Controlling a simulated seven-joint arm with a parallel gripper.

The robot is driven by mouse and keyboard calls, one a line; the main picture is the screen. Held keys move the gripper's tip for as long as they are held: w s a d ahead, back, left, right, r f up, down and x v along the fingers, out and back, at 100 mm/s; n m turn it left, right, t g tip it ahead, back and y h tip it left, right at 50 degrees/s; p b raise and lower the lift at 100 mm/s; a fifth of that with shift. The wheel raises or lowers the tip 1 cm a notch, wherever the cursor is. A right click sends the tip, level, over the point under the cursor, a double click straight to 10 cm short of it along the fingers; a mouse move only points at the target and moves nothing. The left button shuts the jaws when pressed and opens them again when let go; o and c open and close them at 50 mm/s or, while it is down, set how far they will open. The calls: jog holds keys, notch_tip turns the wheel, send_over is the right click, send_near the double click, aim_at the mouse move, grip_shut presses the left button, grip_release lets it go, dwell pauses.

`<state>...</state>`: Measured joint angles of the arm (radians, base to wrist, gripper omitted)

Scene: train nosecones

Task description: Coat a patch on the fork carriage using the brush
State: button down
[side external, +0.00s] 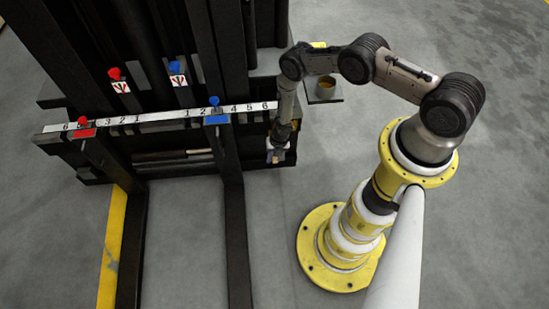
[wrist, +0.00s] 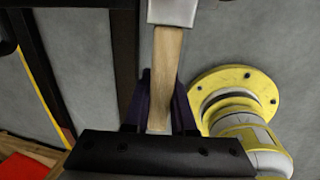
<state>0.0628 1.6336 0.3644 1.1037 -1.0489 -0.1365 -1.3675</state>
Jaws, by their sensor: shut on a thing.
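The brush (wrist: 167,65) has a light wooden handle and a grey metal ferrule at the top of the wrist view; its bristles are out of that view. My gripper (wrist: 160,105) is shut on the handle, with a dark finger on each side. In the side view my gripper (side external: 278,148) points down at the right end of the fork carriage (side external: 155,126), a dark frame with a white numbered strip. The brush is too small there to make out clearly. I cannot tell whether it touches the carriage.
A small pot with yellowish contents (side external: 325,86) stands on a dark shelf behind my arm. Red knobs (side external: 115,74) and blue knobs (side external: 180,68) sit on the carriage and above it. Two long forks (side external: 237,240) reach forward. The grey floor between the forks is clear.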

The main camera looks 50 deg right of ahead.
jog(key=shift+w+r, duration=0.1)
jog(key=shift+w, duration=0.1)
jog(key=s+a, duration=0.4)
jog(key=shift+s, duration=0.25)
jog(key=shift+a, duration=0.15)
jog(key=shift+s+a, duration=1)
jog(key=shift+s, duration=0.05)
